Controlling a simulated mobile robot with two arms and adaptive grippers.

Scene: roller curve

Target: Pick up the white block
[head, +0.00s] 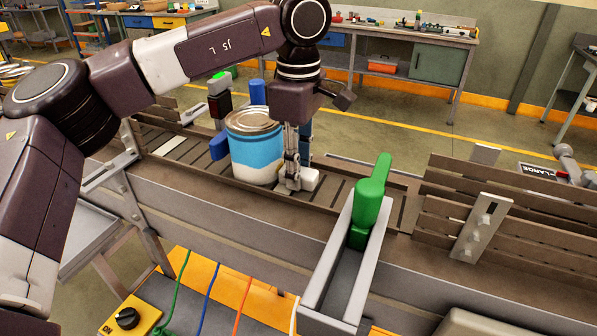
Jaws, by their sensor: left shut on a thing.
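The white block (310,179) is at the middle of the roller conveyor, right of a large blue and white can. My left gripper (296,182) reaches down from above and is shut on the white block. The fingers hide part of the block, and I cannot tell whether it still touches the rollers. My right gripper is not in view.
The blue and white can (256,158) stands close to the left of my gripper. A green lever-like part (371,195) rises on a grey channel to the right. Slatted side rails (520,205) line the right. A yellow control box (130,318) and coloured cables are in front.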

